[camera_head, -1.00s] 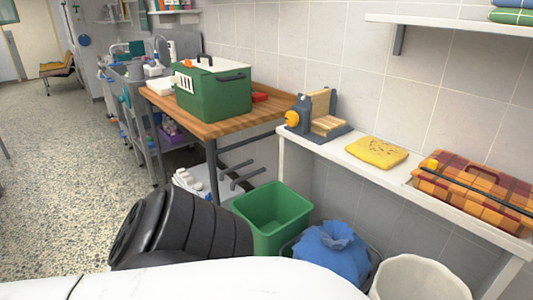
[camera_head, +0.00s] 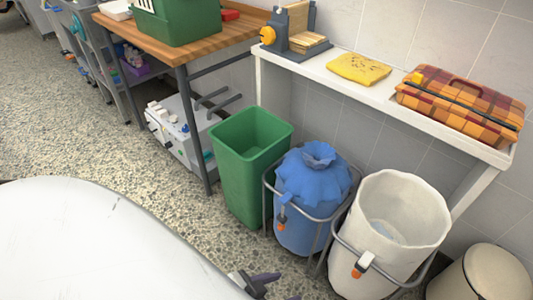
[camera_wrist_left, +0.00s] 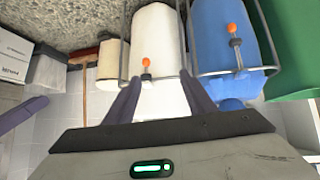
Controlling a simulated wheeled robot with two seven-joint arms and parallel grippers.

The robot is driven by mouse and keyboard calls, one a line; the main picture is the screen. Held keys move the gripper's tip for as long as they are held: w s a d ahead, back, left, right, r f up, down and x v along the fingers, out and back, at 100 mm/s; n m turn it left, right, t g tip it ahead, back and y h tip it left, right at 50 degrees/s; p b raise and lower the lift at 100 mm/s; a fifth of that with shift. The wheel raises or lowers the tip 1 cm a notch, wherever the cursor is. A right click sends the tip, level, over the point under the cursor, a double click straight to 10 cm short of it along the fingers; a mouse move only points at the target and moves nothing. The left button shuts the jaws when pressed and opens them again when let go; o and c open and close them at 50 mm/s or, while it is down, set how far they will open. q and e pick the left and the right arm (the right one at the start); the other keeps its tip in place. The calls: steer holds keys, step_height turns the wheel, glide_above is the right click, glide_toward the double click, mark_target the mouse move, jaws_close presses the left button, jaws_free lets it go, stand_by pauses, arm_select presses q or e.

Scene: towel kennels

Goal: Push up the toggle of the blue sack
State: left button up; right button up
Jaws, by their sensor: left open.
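The blue sack (camera_head: 296,240) has a gathered, tied top and stands in a grey wire frame. Its toggle (camera_head: 281,226) is on the front, a grey clip with an orange tip at its lower end. The wrist view is upside down; there the blue sack (camera_wrist_left: 207,35) is right of centre and its toggle (camera_wrist_left: 232,28) shows the orange tip. My left gripper (camera_head: 272,283) shows partly at the bottom of the head view, below the blue sack. In the left wrist view my left gripper (camera_wrist_left: 160,92) is open and empty, pointing towards the white sack, apart from the blue toggle.
An open white sack (camera_head: 352,225) with a similar toggle (camera_head: 357,272) stands right of the blue sack. A green bin (camera_head: 243,180) is to its left. A white shelf (camera_head: 390,100) runs above and behind. A cream bin (camera_head: 490,275) is at far right. Speckled floor is free in front.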

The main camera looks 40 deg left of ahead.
arm_select(q)
steer(key=w+a+f+t+b, duration=0.25)
steer(key=w+f+b, duration=0.3)
steer(key=f, duration=0.35)
steer(key=n+t+y+b, duration=0.15)
steer(key=t+b, duration=0.45)
steer(key=b, duration=1.2)
glide_toward(279, 220)
steer(key=w+b, duration=0.1)
steer(key=w, duration=0.4)
steer(key=w+b, duration=0.1)
steer(key=w, duration=0.2)
steer(key=shift+d+b, duration=0.35)
steer(key=shift+w, duration=0.8)
arm_select(e)
steer(key=w+a+f+y, duration=0.3)
steer(key=a+f+y, duration=0.1)
steer(key=a+f, duration=0.4)
steer(key=shift+a+n, duration=0.15)
steer(key=shift+n, duration=0.25)
steer(key=shift+y, duration=0.3)
